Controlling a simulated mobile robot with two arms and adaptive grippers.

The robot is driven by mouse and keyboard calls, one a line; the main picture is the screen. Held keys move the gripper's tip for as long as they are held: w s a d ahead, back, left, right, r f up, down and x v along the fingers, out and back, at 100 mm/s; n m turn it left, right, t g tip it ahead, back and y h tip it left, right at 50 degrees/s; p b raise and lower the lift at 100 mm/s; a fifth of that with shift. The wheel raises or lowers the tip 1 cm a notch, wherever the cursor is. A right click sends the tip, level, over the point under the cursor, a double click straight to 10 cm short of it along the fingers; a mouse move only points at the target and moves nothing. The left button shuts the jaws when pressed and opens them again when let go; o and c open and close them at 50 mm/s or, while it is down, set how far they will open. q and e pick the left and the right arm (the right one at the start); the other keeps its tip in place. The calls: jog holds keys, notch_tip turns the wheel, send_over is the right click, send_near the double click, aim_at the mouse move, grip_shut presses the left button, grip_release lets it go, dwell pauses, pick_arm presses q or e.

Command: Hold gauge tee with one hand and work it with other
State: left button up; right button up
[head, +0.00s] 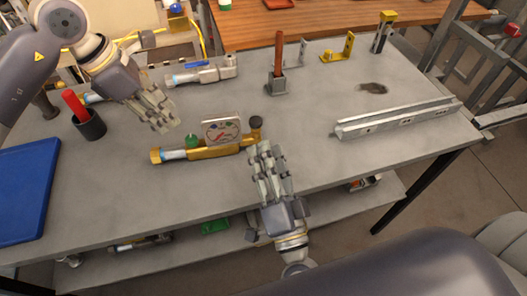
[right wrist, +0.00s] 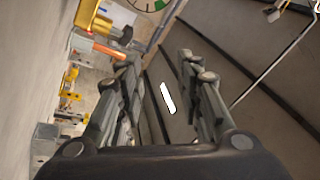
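The brass gauge tee (head: 215,152) lies on the grey workbench in the head view. It has a silver section at its left, a green knob, a white square dial plate (head: 221,130) standing up, and a dark cap at its right end. My right gripper (head: 262,150) is in front of the tee's right end, fingers apart; I cannot tell whether it touches. In the right wrist view its fingers (right wrist: 160,85) stand wide apart with nothing between them. My left gripper (head: 160,118) hangs up and left of the tee, fingers spread and empty.
A similar silver fitting (head: 202,74) lies behind. A black cup (head: 89,125) with a red handle and a blue panel (head: 25,190) are at the left. A small stand (head: 277,84) with an orange-brown handle is behind. A metal rail (head: 395,118) lies right.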

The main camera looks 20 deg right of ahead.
aim_at(255, 127)
jog(key=m, duration=0.1)
jog(key=w+f+m+g+h, duration=0.1)
jog(key=d+m, duration=0.1)
jog(key=shift+w+f+m+g, duration=0.2)
jog(key=shift+w+m+g, duration=0.1)
jog(key=shift+g, duration=0.1)
jog(key=shift+w+f+m+g, duration=0.2)
jog(key=shift+f+m+g, duration=0.1)
jog(key=shift+m, duration=0.3)
jog(key=shift+w+a+f+m, duration=0.1)
jog(key=shift+w+a+m, duration=0.1)
jog(key=shift+m, duration=0.2)
jog(key=shift+w+a+m+g+y, duration=0.3)
jog(key=shift+w+m+g+y, duration=0.15)
jog(key=shift+m, duration=0.35)
jog(key=w, duration=1)
jog(key=shift+w+d, duration=0.2)
grip_shut()
pick_arm(q)
jog(key=shift+o, duration=1.4)
